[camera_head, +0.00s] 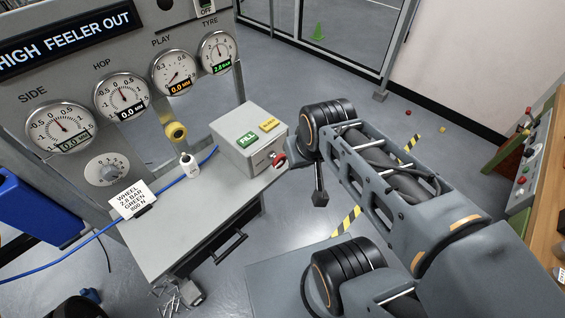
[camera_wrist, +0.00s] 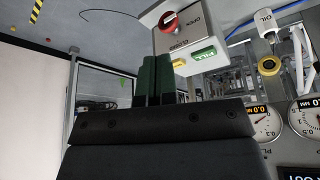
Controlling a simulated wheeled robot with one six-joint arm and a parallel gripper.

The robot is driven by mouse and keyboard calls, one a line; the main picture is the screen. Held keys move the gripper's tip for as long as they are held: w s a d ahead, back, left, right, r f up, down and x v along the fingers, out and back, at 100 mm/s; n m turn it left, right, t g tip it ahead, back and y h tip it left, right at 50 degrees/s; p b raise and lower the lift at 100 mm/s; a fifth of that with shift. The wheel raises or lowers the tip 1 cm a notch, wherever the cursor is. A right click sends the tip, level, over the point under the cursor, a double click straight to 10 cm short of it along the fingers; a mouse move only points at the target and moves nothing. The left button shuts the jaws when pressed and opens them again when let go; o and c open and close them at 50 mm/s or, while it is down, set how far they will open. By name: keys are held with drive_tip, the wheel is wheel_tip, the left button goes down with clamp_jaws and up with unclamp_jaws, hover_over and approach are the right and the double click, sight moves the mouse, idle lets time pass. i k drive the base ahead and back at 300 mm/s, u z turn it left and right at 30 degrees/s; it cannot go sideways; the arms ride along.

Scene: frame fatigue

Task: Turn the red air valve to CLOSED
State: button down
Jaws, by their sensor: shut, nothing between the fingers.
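The red air valve (camera_head: 279,160) is a round red knob on the front face of the grey box (camera_head: 235,128), at the lower right of that face. In the wrist view, turned over, the red knob (camera_wrist: 169,21) shows a pale bar, with OPEN lettering to its right and CLOSED lettering below. Which word it points at I cannot tell. My gripper (camera_wrist: 158,64) has its two dark green fingers together with nothing between them. In the picture they lie below the knob, apart from it, overlapping the box's edge. In the head view my wrist is right of the valve and the fingers cannot be made out.
The box has a green FILL button (camera_head: 247,140) and a yellow button (camera_head: 268,124) on top. It stands on a grey bench (camera_head: 180,235) with a white oil bottle (camera_head: 190,167) and a card (camera_head: 132,199). A gauge panel stands behind. Open floor lies to the right.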

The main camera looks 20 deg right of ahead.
sight(279, 160)
drive_tip(key=z, duration=0.7)
drive_tip(key=k, duration=0.75)
drive_tip(key=u, duration=0.8)
drive_tip(key=i, duration=0.5)
